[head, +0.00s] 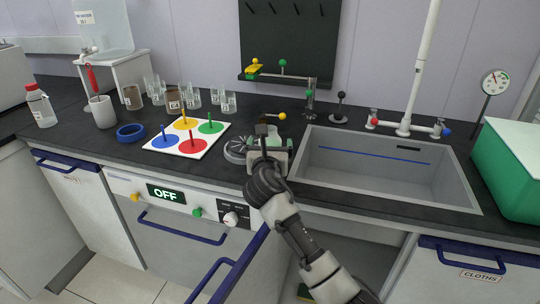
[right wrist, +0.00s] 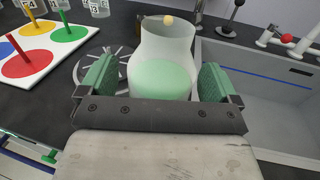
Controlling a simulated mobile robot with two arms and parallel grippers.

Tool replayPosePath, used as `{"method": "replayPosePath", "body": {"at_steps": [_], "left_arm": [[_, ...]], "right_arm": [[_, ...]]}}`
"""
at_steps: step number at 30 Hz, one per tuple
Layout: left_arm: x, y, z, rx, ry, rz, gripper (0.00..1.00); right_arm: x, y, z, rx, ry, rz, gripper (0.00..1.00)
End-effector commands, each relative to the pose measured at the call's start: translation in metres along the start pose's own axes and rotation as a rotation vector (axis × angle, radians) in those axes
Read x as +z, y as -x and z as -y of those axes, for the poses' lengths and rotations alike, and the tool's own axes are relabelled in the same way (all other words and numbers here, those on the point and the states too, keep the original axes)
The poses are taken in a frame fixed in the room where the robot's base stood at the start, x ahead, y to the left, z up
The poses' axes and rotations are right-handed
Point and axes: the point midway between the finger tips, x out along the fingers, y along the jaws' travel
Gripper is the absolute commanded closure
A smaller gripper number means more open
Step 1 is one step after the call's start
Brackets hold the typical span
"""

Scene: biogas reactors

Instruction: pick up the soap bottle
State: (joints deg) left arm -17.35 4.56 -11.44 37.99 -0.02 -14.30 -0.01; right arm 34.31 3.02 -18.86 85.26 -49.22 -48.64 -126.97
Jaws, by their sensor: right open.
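A whitish, see-through container with pale green contents, which looks like the soap bottle (right wrist: 162,75), stands upright on the dark counter just left of the sink. In the head view it shows only as a small pale green patch (head: 274,138), mostly hidden by my right gripper (head: 268,150). In the right wrist view my right gripper (right wrist: 160,84) is open, with one green-padded finger on each side of the container. Small gaps seem to show beside it; contact is hard to tell. My left gripper is not in view.
The sink (head: 390,165) lies to the right, with a white tap (head: 404,125). A round spoked grey drain (right wrist: 100,68) and a board of coloured discs (head: 188,137) lie left. Several glass beakers (head: 192,97) and a red-capped bottle (head: 40,108) stand farther left.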

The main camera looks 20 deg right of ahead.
Motion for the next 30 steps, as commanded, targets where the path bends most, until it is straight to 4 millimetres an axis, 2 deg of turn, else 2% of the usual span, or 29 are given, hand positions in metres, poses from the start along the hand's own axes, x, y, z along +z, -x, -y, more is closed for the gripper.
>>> {"method": "replayPosePath", "body": {"at_steps": [5, 17, 25, 30], "left_arm": [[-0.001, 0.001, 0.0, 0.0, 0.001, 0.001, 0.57], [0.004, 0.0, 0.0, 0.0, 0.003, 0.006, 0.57], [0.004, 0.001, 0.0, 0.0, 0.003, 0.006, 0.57], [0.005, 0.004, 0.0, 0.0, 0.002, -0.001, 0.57]], "right_arm": [[0.0, 0.0, 0.0, 0.0, -0.001, 0.0, 0.08], [0.0, 0.0, 0.0, 0.0, 0.0, 0.0, 0.69], [0.002, 0.0, 0.0, 0.0, -0.001, 0.002, 0.69], [0.015, 0.0, 0.0, 0.001, -0.001, 0.005, 0.69]]}}
